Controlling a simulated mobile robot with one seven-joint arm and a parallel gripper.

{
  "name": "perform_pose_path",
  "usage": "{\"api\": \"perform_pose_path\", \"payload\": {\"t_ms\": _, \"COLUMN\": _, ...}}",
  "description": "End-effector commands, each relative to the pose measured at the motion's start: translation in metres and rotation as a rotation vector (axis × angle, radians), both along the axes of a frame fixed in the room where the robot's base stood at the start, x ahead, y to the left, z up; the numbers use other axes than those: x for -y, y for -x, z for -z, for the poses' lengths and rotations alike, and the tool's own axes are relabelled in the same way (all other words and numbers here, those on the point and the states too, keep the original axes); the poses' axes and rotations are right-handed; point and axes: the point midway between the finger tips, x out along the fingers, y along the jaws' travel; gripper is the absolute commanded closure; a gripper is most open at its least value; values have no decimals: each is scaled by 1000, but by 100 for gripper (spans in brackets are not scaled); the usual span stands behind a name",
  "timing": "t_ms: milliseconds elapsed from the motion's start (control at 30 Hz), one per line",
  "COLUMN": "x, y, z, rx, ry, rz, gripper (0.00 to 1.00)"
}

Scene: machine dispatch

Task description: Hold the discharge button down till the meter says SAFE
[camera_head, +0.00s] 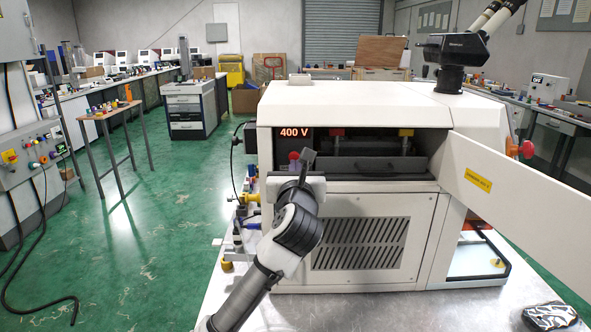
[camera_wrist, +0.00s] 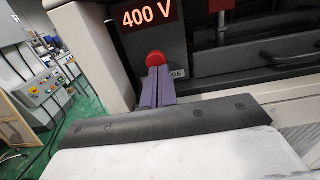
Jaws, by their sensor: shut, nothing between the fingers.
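The white machine (camera_head: 350,200) has a meter (camera_head: 294,132) reading 400 V in red; the same meter (camera_wrist: 148,16) shows at the top of the wrist view. Below it is the round red discharge button (camera_head: 294,155), also seen in the wrist view (camera_wrist: 156,60). A label beside it is partly covered, with only "GE" readable. My gripper (camera_wrist: 159,72) is shut and empty, its purple fingers together. Their tips overlap the lower edge of the button in the wrist view. I cannot tell whether they touch it or whether it is pressed in.
The machine's front bay is open, with a dark drawer (camera_head: 378,168) and red and yellow parts inside. An open white door panel (camera_head: 520,195) swings out to the right. A microscope (camera_head: 455,55) stands on top. Cables and small tools lie left of the machine on the bench.

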Motion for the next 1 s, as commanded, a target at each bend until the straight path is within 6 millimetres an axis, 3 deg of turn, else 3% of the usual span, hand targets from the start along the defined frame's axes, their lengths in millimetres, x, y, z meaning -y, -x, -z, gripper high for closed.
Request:
{"api": "perform_pose_path", "payload": {"t_ms": 200, "x": -1, "y": -13, "z": -1, "rx": 2, "ry": -1, "rz": -1, "gripper": 100}}
{"api": "perform_pose_path", "payload": {"t_ms": 1000, "x": 0, "y": -14, "z": -2, "rx": 4, "ry": -1, "rz": 0, "gripper": 100}}
